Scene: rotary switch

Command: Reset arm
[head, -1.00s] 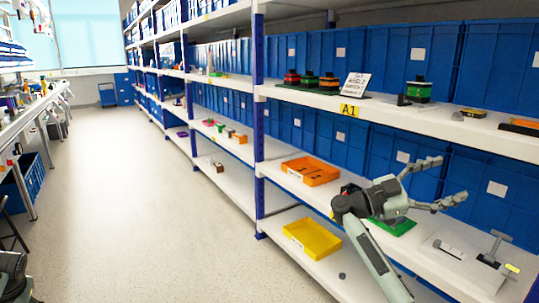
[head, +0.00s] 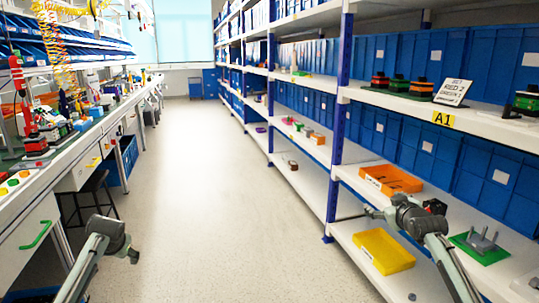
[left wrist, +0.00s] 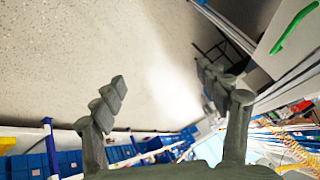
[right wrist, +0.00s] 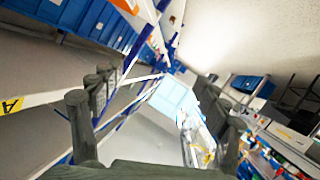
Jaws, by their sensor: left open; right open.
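My right gripper (head: 372,212) is in front of the shelf rack at the lower right of the head view, pointing left. In the right wrist view (right wrist: 155,112) its fingers are wide apart with nothing between them. My left gripper (head: 133,257) is over the aisle at the lower left of the head view, seen small. In the left wrist view (left wrist: 160,78) its fingers are apart and empty, with bare floor behind. Neither gripper holds anything.
The rack carries an orange tray (head: 392,180), a yellow tray (head: 384,252), a green-based part (head: 480,248) and several switch blocks beside a sign (head: 453,92). A workbench (head: 30,215) and stool (head: 97,182) stand left. The aisle floor (head: 205,180) is clear.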

